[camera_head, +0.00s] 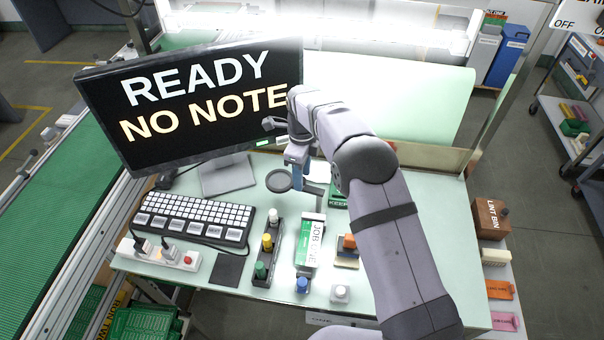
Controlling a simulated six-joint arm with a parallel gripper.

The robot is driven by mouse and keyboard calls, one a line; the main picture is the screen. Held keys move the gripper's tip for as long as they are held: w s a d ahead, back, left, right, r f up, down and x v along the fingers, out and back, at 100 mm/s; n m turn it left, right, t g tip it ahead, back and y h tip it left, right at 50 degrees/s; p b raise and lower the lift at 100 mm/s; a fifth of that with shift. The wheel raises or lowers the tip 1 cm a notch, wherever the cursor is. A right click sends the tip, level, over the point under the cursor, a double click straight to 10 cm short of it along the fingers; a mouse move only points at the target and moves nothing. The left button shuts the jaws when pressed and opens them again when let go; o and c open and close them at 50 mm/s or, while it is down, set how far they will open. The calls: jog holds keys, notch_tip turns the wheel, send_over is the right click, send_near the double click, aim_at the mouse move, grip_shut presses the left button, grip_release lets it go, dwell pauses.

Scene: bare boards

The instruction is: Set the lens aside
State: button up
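A round, dark-rimmed piece that looks like the lens (279,181) shows just left of my gripper, over the pale green bench top in front of the monitor. A thin grey bar shows to the right of the gripper at about the same height. My gripper (297,178) points down between the two, and its fingertips are small and partly merged with what is behind them. I cannot tell whether the fingers are shut on the lens or its handle, or whether the lens is on the bench or held above it.
The monitor (190,100) reads "READY NO NOTE". A keyboard (195,215), a dark rack with coloured-top bottles (268,243), a green-and-white job box (310,240) and small blocks (347,246) occupy the front. A "LAST BIN" box (491,218) stands right. Bench right of my arm looks clear.

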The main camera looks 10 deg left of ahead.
jog(key=shift+r, duration=0.1)
jog(key=shift+r+b, duration=1.25)
jog(key=shift+r, duration=2.35)
jog(key=shift+s+d+r+n, duration=0.1)
jog(key=shift+d+n, duration=0.2)
jog(key=shift+d, duration=0.25)
jog(key=s+d+n, duration=1.4)
jog(key=s+d, duration=0.3)
jog(key=d, duration=0.3)
jog(key=s+d+f+n, duration=0.2)
jog(key=s, duration=0.3)
jog(key=s+d+f+n, duration=0.2)
jog(key=s+n, duration=0.1)
jog(key=s, duration=0.3)
jog(key=shift+f+n, duration=0.15)
jog(key=shift+n, duration=0.15)
